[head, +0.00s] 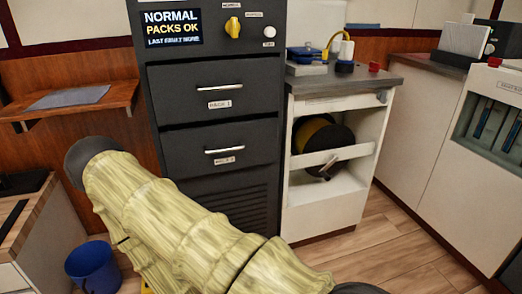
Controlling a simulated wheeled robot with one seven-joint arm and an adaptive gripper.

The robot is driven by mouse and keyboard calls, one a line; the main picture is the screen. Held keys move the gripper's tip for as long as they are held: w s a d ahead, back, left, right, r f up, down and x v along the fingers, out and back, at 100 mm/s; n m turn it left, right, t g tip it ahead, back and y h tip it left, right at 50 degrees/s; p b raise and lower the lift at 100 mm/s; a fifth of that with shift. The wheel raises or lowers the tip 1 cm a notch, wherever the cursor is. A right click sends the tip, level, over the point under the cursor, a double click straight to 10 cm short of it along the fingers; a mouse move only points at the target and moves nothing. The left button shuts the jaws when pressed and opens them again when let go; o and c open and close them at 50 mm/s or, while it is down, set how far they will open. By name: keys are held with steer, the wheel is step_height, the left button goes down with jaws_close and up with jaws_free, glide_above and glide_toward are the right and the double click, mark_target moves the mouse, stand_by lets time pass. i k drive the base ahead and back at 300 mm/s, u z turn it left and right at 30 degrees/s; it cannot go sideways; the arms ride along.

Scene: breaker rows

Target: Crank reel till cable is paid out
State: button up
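A cable reel (340,137) with a dark round flange and a yellowish-brown wound drum sits in the open upper bay of a white cabinet (322,219). A pale bar (357,152) runs across the front of the bay and hides part of the reel's lower side. How much cable is off the reel cannot be told. My arm, in a pale yellow sleeve, fills the lower left and middle. My gripper is not in view.
A dark cabinet (217,135) with two handled drawers and a lit "NORMAL PACKS OK" display (172,27) stands left of the reel cabinet. Blue and yellow items lie on the grey countertop (340,79). A blue bucket (92,265) stands lower left. Wooden floor (410,235) is clear at right.

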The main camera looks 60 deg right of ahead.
mark_target(312, 133)
steer(key=u, duration=0.8)
steer(key=k, duration=0.75)
steer(key=z, duration=1.65)
